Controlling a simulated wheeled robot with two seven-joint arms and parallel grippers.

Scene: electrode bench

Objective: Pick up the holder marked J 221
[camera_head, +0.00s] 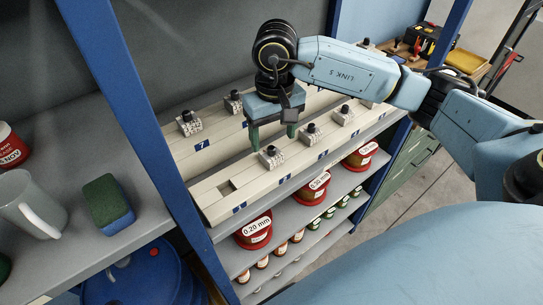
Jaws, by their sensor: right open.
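Several small grey holders with black tops sit in two rows on the cream racks. The front rack (213,205) has a holder (271,158) near its left part, then another holder (312,136) and a third (343,117) to the right. The rear rack has a holder (189,126) at its left end and one more (234,104) beside it. The markings are too small to read, so I cannot tell which is J 221. My right gripper (273,140) points down, open, its fingers around or just behind the nearest front holder; I cannot tell whether they touch it. My left gripper is out of view.
Red spools (254,232) and small bottles stand on the shelves below. A blue post (135,110) rises left of the racks. A mug (35,205) and a green-blue sponge (108,204) are on the left shelf. An empty slot (228,188) shows in the front rack.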

